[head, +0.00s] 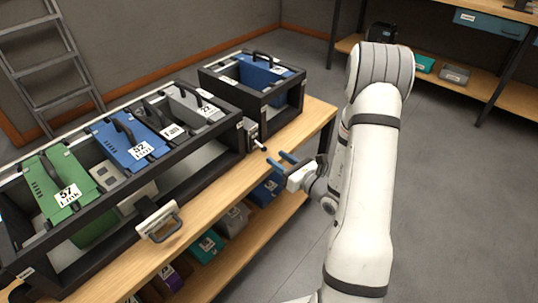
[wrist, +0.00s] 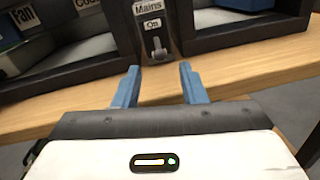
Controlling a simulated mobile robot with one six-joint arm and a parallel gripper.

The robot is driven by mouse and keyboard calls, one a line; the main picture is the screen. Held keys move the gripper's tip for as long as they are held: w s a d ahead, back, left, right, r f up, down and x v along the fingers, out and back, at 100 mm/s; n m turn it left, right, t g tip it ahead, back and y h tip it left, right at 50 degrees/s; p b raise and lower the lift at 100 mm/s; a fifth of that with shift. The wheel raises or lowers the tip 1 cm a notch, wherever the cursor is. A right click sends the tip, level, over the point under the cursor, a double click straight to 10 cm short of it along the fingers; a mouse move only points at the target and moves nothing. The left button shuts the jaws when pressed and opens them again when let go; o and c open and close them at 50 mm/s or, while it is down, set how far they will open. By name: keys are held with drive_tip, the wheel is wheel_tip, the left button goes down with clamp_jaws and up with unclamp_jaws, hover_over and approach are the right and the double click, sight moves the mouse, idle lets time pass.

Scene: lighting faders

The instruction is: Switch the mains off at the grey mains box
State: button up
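The grey mains box (head: 251,134) sits at the front of the bench, between the long rack and the smaller rack. In the wrist view the mains box (wrist: 152,22) bears the labels "Mains" and "On". Its small lever (wrist: 158,48) shows just below the "On" label, and its pale tip (head: 259,145) sticks out in the head view. My gripper (head: 283,160) is in front of the box, with its blue fingers apart. In the wrist view the open gripper (wrist: 158,86) has its fingertips either side of and short of the lever, with nothing between them.
The long black rack (head: 195,165) holds green, blue and grey modules. The smaller rack (head: 290,100) holds a blue one. A panel with a handle (head: 158,220) is at the long rack's front. A lower shelf holds several boxes. The floor (head: 450,200) at right is clear.

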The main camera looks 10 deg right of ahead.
sight(266, 150)
drive_tip(key=shift+x, duration=2.35)
drive_tip(key=shift+c, duration=0.2)
clamp_jaws()
